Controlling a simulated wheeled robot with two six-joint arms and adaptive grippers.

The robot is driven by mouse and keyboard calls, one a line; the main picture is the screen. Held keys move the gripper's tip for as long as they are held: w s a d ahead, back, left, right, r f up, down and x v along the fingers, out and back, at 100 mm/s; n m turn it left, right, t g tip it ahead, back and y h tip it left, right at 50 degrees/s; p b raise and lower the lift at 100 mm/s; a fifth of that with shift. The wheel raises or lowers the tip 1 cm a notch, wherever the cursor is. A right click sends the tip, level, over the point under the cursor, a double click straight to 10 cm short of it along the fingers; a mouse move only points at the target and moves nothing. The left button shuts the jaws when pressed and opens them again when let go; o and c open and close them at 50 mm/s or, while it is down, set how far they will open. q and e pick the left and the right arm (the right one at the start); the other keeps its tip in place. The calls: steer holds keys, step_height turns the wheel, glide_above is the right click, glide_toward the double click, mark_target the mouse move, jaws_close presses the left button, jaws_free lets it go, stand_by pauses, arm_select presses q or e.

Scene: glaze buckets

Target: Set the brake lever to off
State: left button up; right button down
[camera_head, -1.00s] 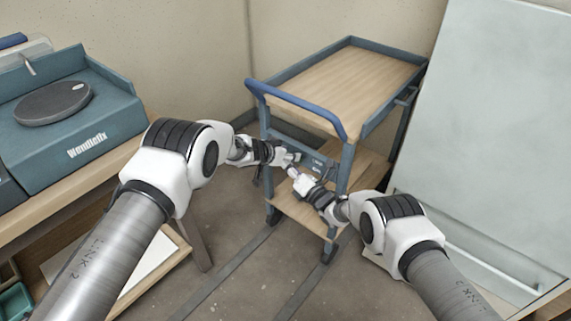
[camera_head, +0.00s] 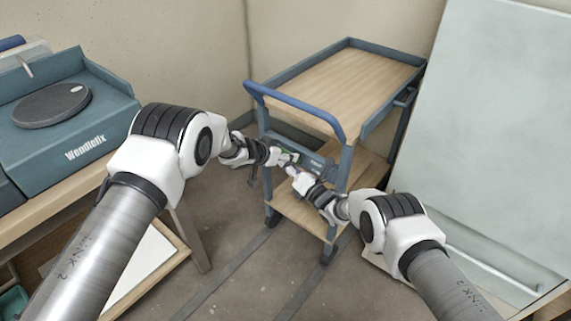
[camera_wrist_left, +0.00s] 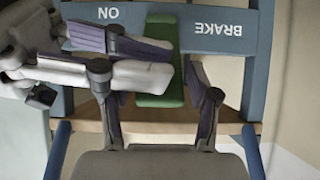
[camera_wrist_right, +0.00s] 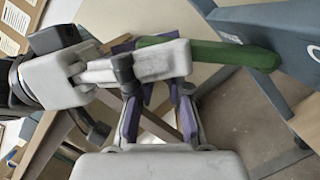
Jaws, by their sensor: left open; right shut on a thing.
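The green brake lever (camera_wrist_left: 160,101) shows in the left wrist view against a blue plate, between the upside-down words ON and BRAKE. It also shows in the right wrist view (camera_wrist_right: 220,53), reaching out from the blue cart part. My right gripper (camera_head: 294,170) is shut at the lever, its fingers crossing it in the left wrist view; the exact contact is partly hidden. My left gripper (camera_head: 284,159) is open, with its fingers on both sides of the lever's end. The two grippers are very close together. I cannot see an OFF label.
The lever belongs to a blue cart (camera_head: 310,115) with wooden shelves and a push handle. A pale panel (camera_head: 500,130) leans close to its right. A bench with a blue Wendlefix machine (camera_head: 75,130) is at the left. The floor before the cart is clear.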

arm_select(q)
steer(key=f+v, duration=0.1)
steer(key=v, duration=0.4)
steer(key=s+a+f+n+g+y, duration=0.1)
steer(key=s+a+f, duration=0.35)
steer(key=s, duration=0.35)
steer(key=s+a+f+n+g+y, duration=0.15)
steer(key=s+a+f, duration=0.3)
steer(key=s, duration=0.45)
steer(key=s+a+f+n+g+y, duration=0.1)
steer(key=s+a+f+n+y, duration=0.1)
steer(key=s+a+f, duration=0.45)
steer(key=s+a+n+g+y, duration=0.1)
steer(key=s+g, duration=0.1)
steer(key=s, duration=1.1)
steer(key=s+a+f+n+g+y, duration=0.1)
steer(key=s+a+n+g, duration=0.1)
steer(key=s, duration=1.1)
steer(key=shift+f+g, duration=0.25)
steer(key=shift+g, duration=0.4)
arm_select(e)
steer(key=shift+w+d+r+m+h, duration=0.3)
steer(key=shift+d+m, duration=0.1)
steer(key=v, duration=1.2)
